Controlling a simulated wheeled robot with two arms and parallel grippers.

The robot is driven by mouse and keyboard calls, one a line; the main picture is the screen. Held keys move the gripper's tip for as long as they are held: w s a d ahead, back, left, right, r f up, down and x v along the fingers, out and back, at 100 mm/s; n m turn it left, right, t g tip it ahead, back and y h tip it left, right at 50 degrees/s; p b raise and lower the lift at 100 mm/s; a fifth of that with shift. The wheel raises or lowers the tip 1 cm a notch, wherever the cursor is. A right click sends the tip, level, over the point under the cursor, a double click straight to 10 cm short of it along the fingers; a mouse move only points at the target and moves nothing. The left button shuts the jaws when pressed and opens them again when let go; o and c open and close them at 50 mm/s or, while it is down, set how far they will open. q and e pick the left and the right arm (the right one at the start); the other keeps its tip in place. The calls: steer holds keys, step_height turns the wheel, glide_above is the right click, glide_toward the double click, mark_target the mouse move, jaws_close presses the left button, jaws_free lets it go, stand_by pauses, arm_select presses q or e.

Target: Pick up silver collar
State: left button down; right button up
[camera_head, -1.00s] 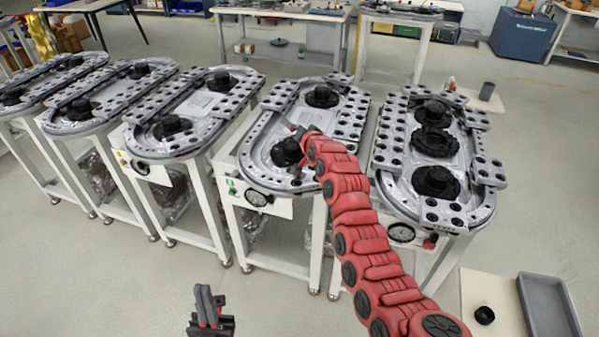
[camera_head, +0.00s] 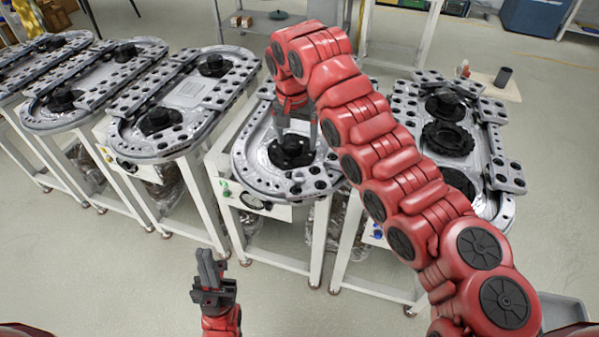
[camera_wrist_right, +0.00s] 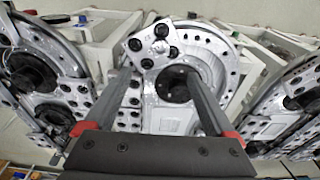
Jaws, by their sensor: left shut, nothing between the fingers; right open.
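I cannot make out a silver collar for certain in either view. My right gripper (camera_head: 298,132) is open and points down over the near black hub (camera_head: 291,152) of the oval track (camera_head: 255,165) in front of it. In the right wrist view the open fingers (camera_wrist_right: 155,74) stand on either side of a black hub (camera_wrist_right: 172,84), with nothing seen held. Whether they touch it is unclear. My left gripper (camera_head: 206,256) is shut and empty, low over the floor. My right arm hides the far part of that track.
Several similar oval tracks on white stands (camera_head: 180,100) line up to the left. Another track (camera_head: 482,180) stands to the right, partly behind my right arm. A dark cup (camera_head: 503,76) sits on a tan surface (camera_head: 490,87) behind it. Open floor (camera_head: 120,270) lies in front.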

steer(key=p, duration=0.2)
glide_above(299, 175)
steer(key=s, duration=0.1)
step_height(299, 175, down, 10)
steer(key=shift+s+f, duration=0.1)
steer(key=shift+s, duration=0.05)
steer(key=shift+w+f+p, duration=0.2)
steer(key=shift+f+p, duration=0.2)
steer(key=shift+p, duration=0.3)
steer(key=f+p, duration=0.1)
steer(key=f, duration=0.2)
steer(key=shift+w+p, duration=0.2)
steer(key=shift+p, duration=0.2)
steer(key=shift+w+f, duration=0.1)
steer(key=shift+f, duration=0.7)
jaws_close()
